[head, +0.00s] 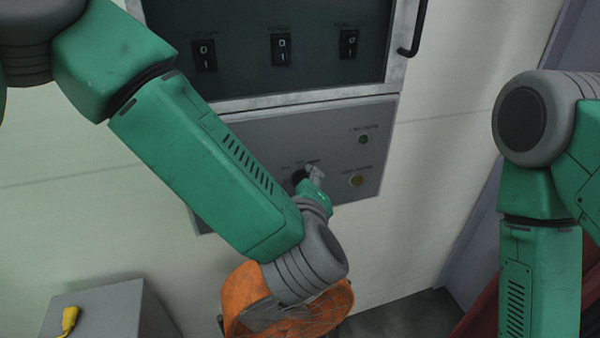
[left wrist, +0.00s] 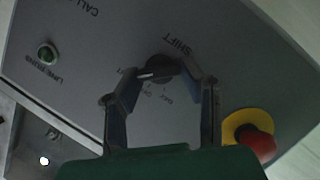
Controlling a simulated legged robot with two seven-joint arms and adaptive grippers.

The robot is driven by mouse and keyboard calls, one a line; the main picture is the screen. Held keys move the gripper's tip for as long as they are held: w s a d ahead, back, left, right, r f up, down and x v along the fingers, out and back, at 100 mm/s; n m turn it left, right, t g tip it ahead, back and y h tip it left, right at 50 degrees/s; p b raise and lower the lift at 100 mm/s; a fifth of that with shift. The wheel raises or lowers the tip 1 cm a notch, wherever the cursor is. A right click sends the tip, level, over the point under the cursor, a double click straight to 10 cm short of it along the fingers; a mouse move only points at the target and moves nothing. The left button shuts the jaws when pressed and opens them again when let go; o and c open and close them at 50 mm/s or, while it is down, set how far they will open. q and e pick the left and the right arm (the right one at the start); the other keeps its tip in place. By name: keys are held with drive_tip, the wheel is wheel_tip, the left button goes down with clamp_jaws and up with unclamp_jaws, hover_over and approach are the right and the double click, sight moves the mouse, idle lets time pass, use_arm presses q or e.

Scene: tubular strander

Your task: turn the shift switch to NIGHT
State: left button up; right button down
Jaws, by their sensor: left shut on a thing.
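The shift switch (head: 299,177) is a dark round knob on the grey lower panel (head: 335,125) in the head view. In the left wrist view the knob (left wrist: 163,67) sits beside the printed word SHIFT, with small labels around it too blurred to read surely. A pale line on the knob points left in that view. My left gripper (head: 314,172) is at the panel. In the left wrist view its two fingers (left wrist: 165,75) are closed on the knob from both sides, hiding part of its edge. My right gripper is out of view.
A red button with yellow collar (left wrist: 262,145) is close to one finger in the wrist view. Rocker switches (head: 281,48) are above. A grey box (head: 100,310) with a yellow piece stands lower left.

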use_arm(q)
drive_tip(key=shift+s+d+f, duration=0.1)
drive_tip(key=shift+s+f, duration=0.15)
drive_tip(key=shift+f, duration=0.2)
drive_tip(key=o, duration=1.1)
drive_tip(key=shift+o, duration=0.2)
drive_tip(key=shift+w+d+r, duration=0.1)
drive_tip(key=shift+w, duration=0.1)
drive_tip(key=shift+r, duration=0.15)
drive_tip(key=v, duration=1.1)
drive_tip(key=shift+s, duration=0.4)
drive_tip(key=shift+r, duration=0.15)
